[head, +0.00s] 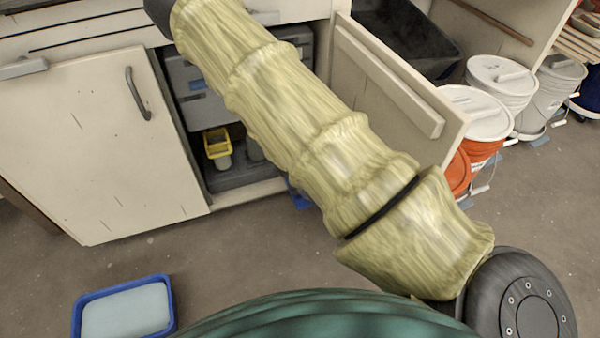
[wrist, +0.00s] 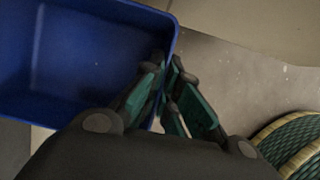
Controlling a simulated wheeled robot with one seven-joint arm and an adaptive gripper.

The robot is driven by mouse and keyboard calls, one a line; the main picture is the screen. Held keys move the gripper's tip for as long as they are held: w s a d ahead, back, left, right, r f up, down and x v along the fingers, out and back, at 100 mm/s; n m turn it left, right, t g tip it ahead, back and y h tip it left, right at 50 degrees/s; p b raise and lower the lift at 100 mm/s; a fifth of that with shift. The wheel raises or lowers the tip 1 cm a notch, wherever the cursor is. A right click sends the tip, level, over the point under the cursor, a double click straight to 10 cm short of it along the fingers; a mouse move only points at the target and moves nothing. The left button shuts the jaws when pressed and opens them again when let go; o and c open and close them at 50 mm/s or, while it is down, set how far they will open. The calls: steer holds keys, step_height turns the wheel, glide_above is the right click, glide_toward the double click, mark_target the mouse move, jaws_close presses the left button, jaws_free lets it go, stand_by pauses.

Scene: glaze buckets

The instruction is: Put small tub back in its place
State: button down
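In the wrist view, a deep blue open tub (wrist: 60,60) fills the upper left. My gripper (wrist: 170,66) is at its right wall, with one finger on the inner side and one on the outer side, closed on the rim. The tub's inside looks dark, with nothing clear in it. The head view shows a blue tub (head: 90,298) with a pale blue inside at the lower left; I cannot tell whether it is the same one. My gripper is outside the head view.
A cabinet stands open, with its left door (head: 95,150) and right door (head: 395,95) swung out. Inside are grey drawers and a yellow container (head: 217,142). White-lidded buckets (head: 478,112) and a black bin (head: 410,35) are at the right.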

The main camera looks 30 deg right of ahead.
steer(key=w+d+b, duration=0.1)
steer(key=w, duration=0.3)
steer(key=w+d+b, duration=0.1)
steer(key=w+b, duration=0.1)
steer(key=w, duration=0.3)
steer(key=w+d+b, duration=0.1)
steer(key=w+b, duration=0.1)
steer(key=w, duration=0.3)
steer(key=shift+w+d+f, duration=0.1)
steer(key=shift+w+d, duration=0.1)
steer(key=shift+d, duration=0.05)
step_height(320, 180, down, 4)
steer(key=b, duration=0.2)
steer(key=shift+s+r+b, duration=0.1)
steer(key=shift+r+b, duration=0.15)
steer(key=shift+b, duration=0.15)
steer(key=shift+r, duration=0.1)
steer(key=c, duration=1.6)
jaws_free()
steer(key=shift+c, duration=0.2)
